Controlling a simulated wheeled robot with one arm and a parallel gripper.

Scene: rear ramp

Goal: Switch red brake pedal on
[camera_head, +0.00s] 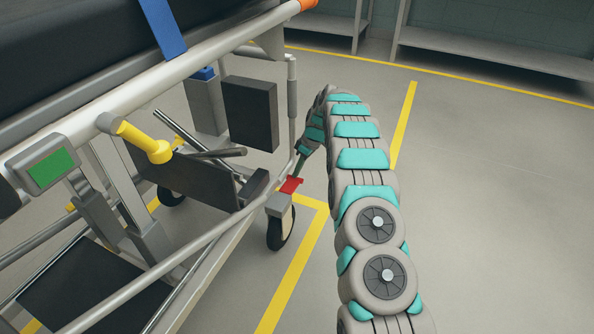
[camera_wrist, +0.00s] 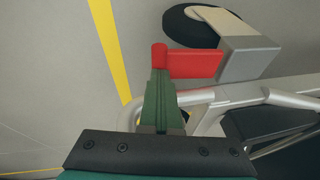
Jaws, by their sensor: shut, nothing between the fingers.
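In the wrist view the pedal (camera_wrist: 194,64) is a red bar ending in a rounded tip, joined to a grey caster housing (camera_wrist: 250,48). My gripper (camera_wrist: 160,75) is shut and empty. Its green fingertips are at the pedal's rounded end, seeming to touch it or nearly so. In the head view my gripper (camera_head: 298,168) reaches down just above the pedal. Whether the fingers press on it cannot be told.
The stretcher's pale frame rail (camera_head: 205,240) runs beside the pedal. A yellow lever (camera_head: 145,142) and a green panel (camera_head: 50,168) are on its side. Yellow lines (camera_head: 300,265) mark the floor. Open floor (camera_head: 490,220) lies to the right, with shelves (camera_head: 490,50) at the back.

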